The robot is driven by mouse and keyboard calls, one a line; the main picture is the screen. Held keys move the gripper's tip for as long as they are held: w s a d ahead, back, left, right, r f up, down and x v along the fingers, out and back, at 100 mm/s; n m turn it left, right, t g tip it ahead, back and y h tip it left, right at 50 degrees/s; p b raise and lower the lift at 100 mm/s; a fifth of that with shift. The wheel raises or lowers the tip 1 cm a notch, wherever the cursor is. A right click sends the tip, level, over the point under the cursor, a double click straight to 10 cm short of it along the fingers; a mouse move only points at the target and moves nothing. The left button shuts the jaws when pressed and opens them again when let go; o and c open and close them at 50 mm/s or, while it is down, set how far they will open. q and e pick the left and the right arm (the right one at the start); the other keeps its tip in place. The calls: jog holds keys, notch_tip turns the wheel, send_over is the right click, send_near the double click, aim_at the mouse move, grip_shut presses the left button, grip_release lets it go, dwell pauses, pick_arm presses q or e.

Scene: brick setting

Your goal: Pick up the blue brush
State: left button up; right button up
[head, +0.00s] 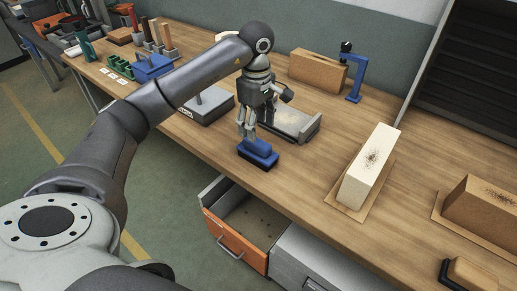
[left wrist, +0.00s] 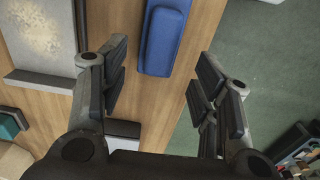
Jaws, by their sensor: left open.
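The blue brush (head: 258,152) lies on the wooden workbench (head: 215,145) near its front edge, with a blue top over a dark base. In the left wrist view the blue brush (left wrist: 163,38) shows at the top, between the lines of the two fingers and apart from them. My left gripper (head: 247,134) points down just above and behind the brush in the head view. It is open and empty, with its fingers (left wrist: 165,85) spread wide in the left wrist view. My right gripper is not in view.
A grey tray (head: 310,131) stands close behind the brush, and a grey box (head: 205,106) is to its left. A cream block (head: 368,168) sits on a board to the right. An open orange-fronted drawer (head: 236,240) juts out below the bench edge.

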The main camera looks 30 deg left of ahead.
aim_at(257, 141)
pick_arm(q)
jog(key=shift+f, duration=0.8)
notch_tip(257, 141, down, 5)
jog(key=shift+s+d+r+p, duration=0.1)
jog(key=shift+d+r+p, duration=0.05)
jog(key=shift+p, duration=0.75)
jog(key=shift+f, duration=0.25)
jog(key=shift+c, duration=0.2)
jog(key=c, duration=1.2)
jog(key=shift+o, duration=0.2)
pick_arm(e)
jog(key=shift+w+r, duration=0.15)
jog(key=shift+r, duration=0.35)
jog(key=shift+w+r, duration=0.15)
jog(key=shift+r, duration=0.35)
pick_arm(q)
jog(key=shift+r, duration=0.15)
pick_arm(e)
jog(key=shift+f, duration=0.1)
